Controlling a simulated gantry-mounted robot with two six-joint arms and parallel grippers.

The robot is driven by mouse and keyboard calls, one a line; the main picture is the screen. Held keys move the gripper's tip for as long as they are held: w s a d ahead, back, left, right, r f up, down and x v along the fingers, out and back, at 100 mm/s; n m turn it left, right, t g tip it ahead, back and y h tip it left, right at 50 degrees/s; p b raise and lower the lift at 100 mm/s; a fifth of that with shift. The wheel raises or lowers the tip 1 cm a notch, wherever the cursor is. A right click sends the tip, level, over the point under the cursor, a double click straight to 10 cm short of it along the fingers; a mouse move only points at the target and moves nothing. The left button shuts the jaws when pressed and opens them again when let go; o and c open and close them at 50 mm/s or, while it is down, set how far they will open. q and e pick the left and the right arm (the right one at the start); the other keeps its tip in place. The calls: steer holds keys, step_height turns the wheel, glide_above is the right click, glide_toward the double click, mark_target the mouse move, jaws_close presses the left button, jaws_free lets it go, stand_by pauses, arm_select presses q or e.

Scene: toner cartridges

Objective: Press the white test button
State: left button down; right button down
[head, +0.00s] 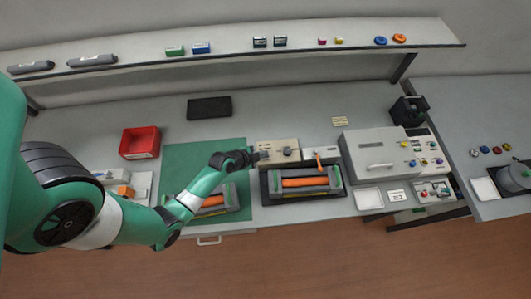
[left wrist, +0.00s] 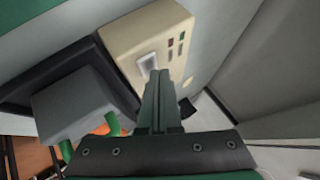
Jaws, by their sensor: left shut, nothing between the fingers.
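The beige test box (head: 289,143) stands behind the cartridge cradle, at the right edge of the green mat. My left gripper (head: 260,157) is shut and empty at the left part of the box. In the left wrist view its closed fingertips (left wrist: 161,76) are at the lower right edge of the button and partly cover it; I cannot tell whether they touch. The button is not distinguishable in the head view.
An orange and grey cartridge (head: 305,183) lies in the black cradle in front of the box. Another cartridge (head: 213,201) lies on the green mat (head: 190,158) under my left arm. A red bin (head: 140,142) stands left and a large grey machine (head: 375,152) stands right.

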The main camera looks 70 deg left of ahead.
arm_select(q)
steer(key=shift+f+b, duration=0.35)
steer(key=shift+f, duration=0.05)
stand_by(0.4)
steer(key=shift+r, duration=0.1)
steer(key=shift+r+p, duration=0.7)
steer(key=shift+p, duration=0.05)
step_height(320, 180, up, 5)
steer(key=p, duration=0.4)
steer(key=shift+r+p, duration=0.1)
steer(key=shift+p, duration=0.3)
stand_by(0.5)
